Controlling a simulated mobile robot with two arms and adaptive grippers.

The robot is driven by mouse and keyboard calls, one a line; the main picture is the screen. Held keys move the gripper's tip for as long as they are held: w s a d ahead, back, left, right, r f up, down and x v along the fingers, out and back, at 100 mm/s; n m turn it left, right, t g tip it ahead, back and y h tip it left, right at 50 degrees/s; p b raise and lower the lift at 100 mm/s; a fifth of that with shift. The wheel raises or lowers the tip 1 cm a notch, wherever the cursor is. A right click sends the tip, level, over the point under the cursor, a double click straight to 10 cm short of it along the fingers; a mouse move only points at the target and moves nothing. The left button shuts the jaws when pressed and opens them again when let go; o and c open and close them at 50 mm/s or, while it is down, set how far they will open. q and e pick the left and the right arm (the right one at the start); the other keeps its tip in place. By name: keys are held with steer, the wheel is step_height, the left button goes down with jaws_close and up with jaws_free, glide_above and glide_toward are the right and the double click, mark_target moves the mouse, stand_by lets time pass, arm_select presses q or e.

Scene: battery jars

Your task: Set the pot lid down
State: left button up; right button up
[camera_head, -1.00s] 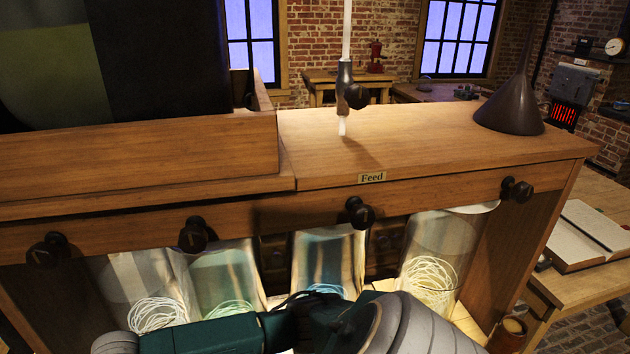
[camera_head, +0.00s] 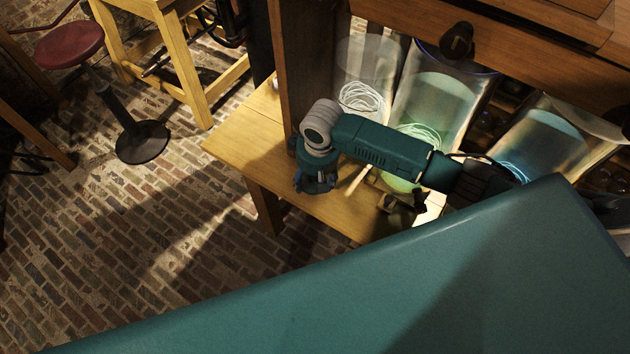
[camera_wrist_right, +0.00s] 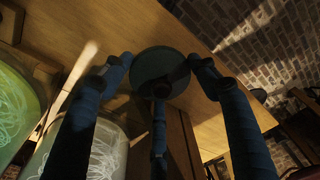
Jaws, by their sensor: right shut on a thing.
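The pot lid (camera_wrist_right: 158,66) shows in the right wrist view as a dark round disc between the fingertips of my right gripper (camera_wrist_right: 160,75). The gripper is shut on it. Wooden planks show behind the lid, with brick floor beyond; I cannot tell whether the lid touches the wood. In the head view my right gripper (camera_head: 315,183) points down over the left end of the low wooden shelf (camera_head: 262,140), in front of the jars. The lid cannot be made out there. My left gripper is not in view.
Glass jars with pale coils (camera_head: 362,75) stand behind my right arm, under the wooden cabinet (camera_head: 299,60). A black knob (camera_head: 457,40) juts from the cabinet. A red-topped stool (camera_head: 70,45) stands at the left. The brick floor (camera_head: 150,250) is open there.

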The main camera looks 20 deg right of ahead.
mark_target(314, 182)
step_height(314, 182, down, 3)
steer(key=shift+r, duration=0.2)
steer(key=shift+f, duration=0.3)
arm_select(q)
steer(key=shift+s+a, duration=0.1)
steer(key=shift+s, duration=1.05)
arm_select(e)
steer(key=shift+f, duration=0.1)
steer(key=o, duration=1.2)
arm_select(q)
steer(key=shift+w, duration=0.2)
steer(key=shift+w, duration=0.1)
arm_select(e)
steer(key=shift+r, duration=0.35)
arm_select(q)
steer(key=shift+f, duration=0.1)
arm_select(e)
steer(key=r, duration=0.3)
steer(key=s+r, duration=0.1)
steer(key=r, duration=0.7)
steer(key=shift+s+d+r, duration=0.2)
steer(key=shift+s+r, duration=0.05)
